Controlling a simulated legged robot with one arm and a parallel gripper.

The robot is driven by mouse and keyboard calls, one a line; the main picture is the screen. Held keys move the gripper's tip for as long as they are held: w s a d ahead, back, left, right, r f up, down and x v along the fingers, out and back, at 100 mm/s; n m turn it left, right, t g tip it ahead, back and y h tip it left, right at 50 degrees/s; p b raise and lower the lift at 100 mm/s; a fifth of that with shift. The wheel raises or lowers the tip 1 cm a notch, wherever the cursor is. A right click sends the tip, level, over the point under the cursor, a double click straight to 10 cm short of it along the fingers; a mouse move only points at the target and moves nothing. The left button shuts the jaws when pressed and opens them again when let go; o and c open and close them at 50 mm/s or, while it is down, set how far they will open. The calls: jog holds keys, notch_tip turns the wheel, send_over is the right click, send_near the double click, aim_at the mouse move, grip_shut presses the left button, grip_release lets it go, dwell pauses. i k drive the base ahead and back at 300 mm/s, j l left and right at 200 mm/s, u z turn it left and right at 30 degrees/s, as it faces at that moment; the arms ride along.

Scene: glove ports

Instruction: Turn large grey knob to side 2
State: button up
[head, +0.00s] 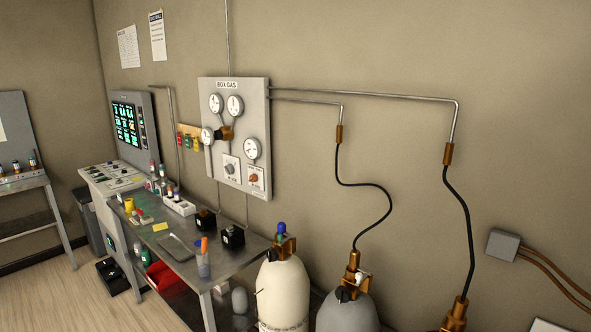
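The BOX GAS panel (244,104) is a light grey board on the wall, left of the picture's middle. A grey knob (230,169) sits on a white plate low on the panel. It is too small to read its pointer direction or side marks. An orange-brown knob (253,179) sits on another plate just to its lower right. Round white gauges (235,105) are set above and around the knobs. My gripper is not in view.
A metal bench (205,270) with bottles, a tray and black boxes stands below the panel. A cream cylinder (283,290) and a grey cylinder (347,314) stand right of it, with hoses (362,184) up to pipes. A control console (135,130) is at left.

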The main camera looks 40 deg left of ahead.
aim_at(230, 169)
jog(key=u, duration=1.85)
jog(key=i+j, duration=0.15)
jog(key=i, duration=0.05)
